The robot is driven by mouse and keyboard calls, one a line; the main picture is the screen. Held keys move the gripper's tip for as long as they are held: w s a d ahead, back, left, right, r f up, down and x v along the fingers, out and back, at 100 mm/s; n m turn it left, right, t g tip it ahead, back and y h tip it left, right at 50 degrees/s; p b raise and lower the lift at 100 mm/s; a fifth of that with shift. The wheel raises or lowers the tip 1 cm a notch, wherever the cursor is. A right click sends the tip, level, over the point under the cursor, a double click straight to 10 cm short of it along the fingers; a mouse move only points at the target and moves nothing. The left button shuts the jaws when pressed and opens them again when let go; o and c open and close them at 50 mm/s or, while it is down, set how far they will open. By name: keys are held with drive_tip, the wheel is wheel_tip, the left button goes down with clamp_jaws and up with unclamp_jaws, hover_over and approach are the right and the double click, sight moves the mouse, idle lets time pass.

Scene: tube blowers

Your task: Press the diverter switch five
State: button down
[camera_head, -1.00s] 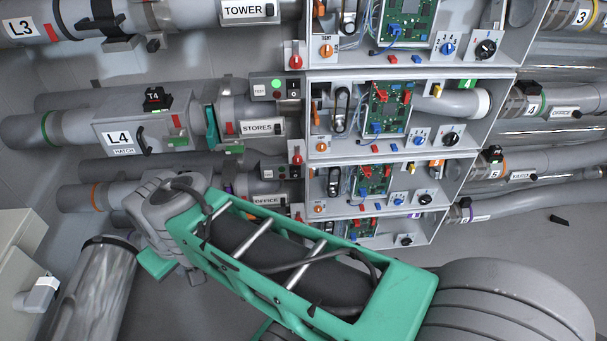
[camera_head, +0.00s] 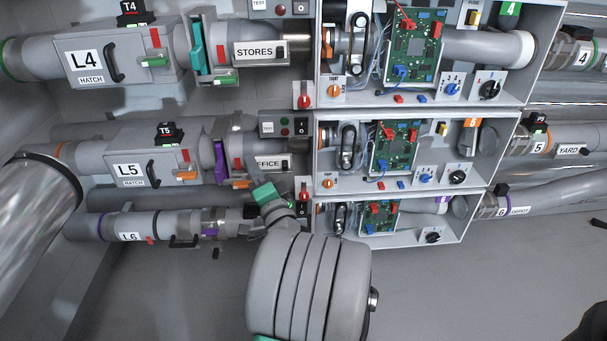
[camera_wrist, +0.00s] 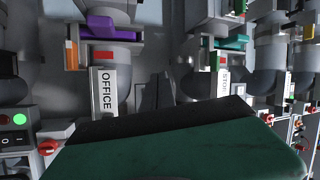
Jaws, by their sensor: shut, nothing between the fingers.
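Row five carries the L5 and T5 labels. Its small panel has a TEST mark, two small lamps and a black rocker switch (camera_head: 301,127), above the OFFICE sign (camera_head: 268,163). No label saying diverter is legible. My gripper (camera_wrist: 175,115) shows as a large dark green and black shape across the bottom of the wrist view, shut and empty. In the head view its tips are hidden; a green part of my arm is just below the OFFICE sign. The OFFICE sign also shows in the wrist view (camera_wrist: 104,92), beyond my gripper. A lit green lamp and rocker (camera_wrist: 17,138) stand at the left edge there.
Row four with the STORES sign (camera_head: 258,51) runs above; the L6 pipe (camera_head: 125,227) runs below. Open cabinets (camera_head: 395,191) with circuit boards and knobs stand right of the signs. A red knob (camera_head: 304,192) sits close to my arm.

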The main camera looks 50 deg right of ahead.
drive_tip(key=s+d+f+m+g+h+b, duration=0.1)
drive_tip(key=s+d+f+m+g+h, duration=0.2)
drive_tip(key=s+d+m+h, duration=0.4)
drive_tip(key=s+d+f+m, duration=0.1)
drive_tip(key=s, duration=0.2)
drive_tip(key=shift+s+g+h+b, duration=0.15)
drive_tip(key=shift+g+h+b, duration=0.15)
drive_tip(key=shift+g+h, duration=0.1)
drive_tip(key=shift+r, duration=0.1)
drive_tip(key=p, duration=0.6)
approach(303, 124)
drive_tip(key=x, duration=0.5)
drive_tip(key=shift+w+d+r, duration=0.2)
drive_tip(key=shift+w+r, duration=0.05)
drive_tip(key=shift+r, duration=0.05)
drive_tip(key=shift+w+d+r, duration=0.1)
drive_tip(key=shift+w+d, duration=0.2)
drive_tip(key=shift+d, duration=0.1)
